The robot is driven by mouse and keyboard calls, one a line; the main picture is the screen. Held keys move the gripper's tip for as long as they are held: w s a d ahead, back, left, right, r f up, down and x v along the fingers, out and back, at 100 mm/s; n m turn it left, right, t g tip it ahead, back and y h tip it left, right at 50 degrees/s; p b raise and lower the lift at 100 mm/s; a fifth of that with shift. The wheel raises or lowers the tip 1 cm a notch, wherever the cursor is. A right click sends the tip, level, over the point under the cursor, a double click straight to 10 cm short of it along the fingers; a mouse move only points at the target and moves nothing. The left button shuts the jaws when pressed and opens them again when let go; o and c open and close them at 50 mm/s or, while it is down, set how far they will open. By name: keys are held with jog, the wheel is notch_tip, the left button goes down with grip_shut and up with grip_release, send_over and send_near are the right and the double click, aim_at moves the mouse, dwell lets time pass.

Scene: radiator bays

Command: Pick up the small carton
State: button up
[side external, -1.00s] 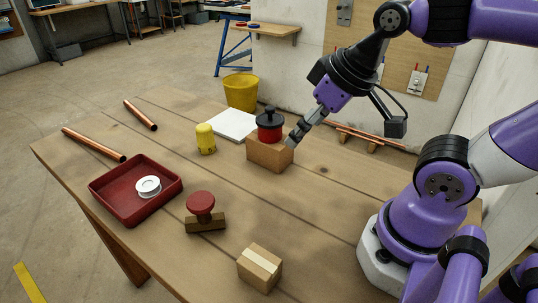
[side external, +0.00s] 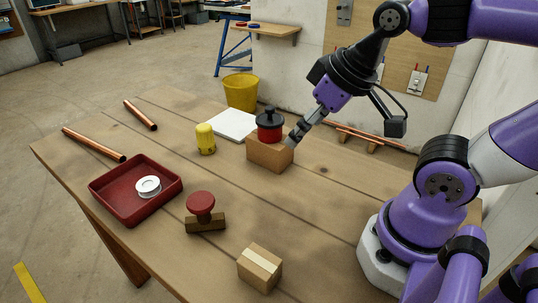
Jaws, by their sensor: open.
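The small carton (side external: 259,268) is a tan cardboard box with a pale tape strip across its top. It sits on the wooden table near the front edge, apart from other things. My gripper (side external: 294,138) is well behind it and to the right, pointing down and left. The fingertips are beside the red pot with a black lid and the right end of the brown block. Whether they touch either one I cannot tell. The gripper is open, and the carton is not in it.
The red pot (side external: 269,131) stands at the brown block (side external: 268,156); a yellow object (side external: 205,139) and white sheet (side external: 232,125) are nearby. A red-knobbed stamp (side external: 203,213) stands left of the carton. A red tray (side external: 106,198) holds a white spool (side external: 148,187).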

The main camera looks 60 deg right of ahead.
jog(key=g, duration=0.6)
send_over(259, 260)
jog(key=f, duration=0.6)
jog(key=shift+s+a+f, duration=0.15)
jog(key=shift+a+f, duration=0.05)
jog(key=shift+f, duration=0.05)
notch_tip(259, 260, down, 4)
jog(key=shift+r, duration=0.15)
jog(key=f, duration=0.5)
jog(key=shift+d+f, duration=0.2)
jog(key=shift+f, duration=0.15)
jog(key=c, duration=1.3)
